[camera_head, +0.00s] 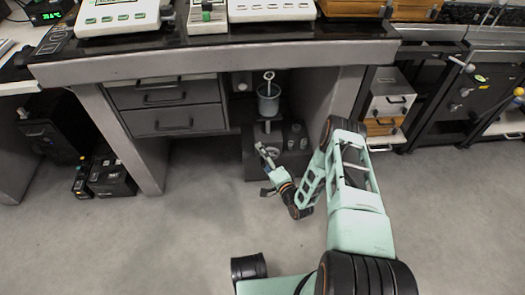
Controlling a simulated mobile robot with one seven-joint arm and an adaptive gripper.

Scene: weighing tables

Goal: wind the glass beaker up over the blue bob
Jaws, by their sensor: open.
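The glass beaker (268,104) appears as a small greyish vessel standing upright on a raised support in the open bay under the table. A pale rod with a ring-shaped top (268,80) rises out of or just behind it; I cannot tell which. I cannot make out the blue bob; it may be hidden in or behind the beaker. My gripper (261,150) is open and empty in front of the bay, below the beaker and apart from it. It points up and to the left, near the dark base (255,165) under the support.
The table (220,62) overhangs the bay, with a drawer unit (175,120) left and a table leg right. Small grey cylinders (296,135) stand right of the support. Balances (118,15) stand on top. The floor (170,230) in front is mostly clear.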

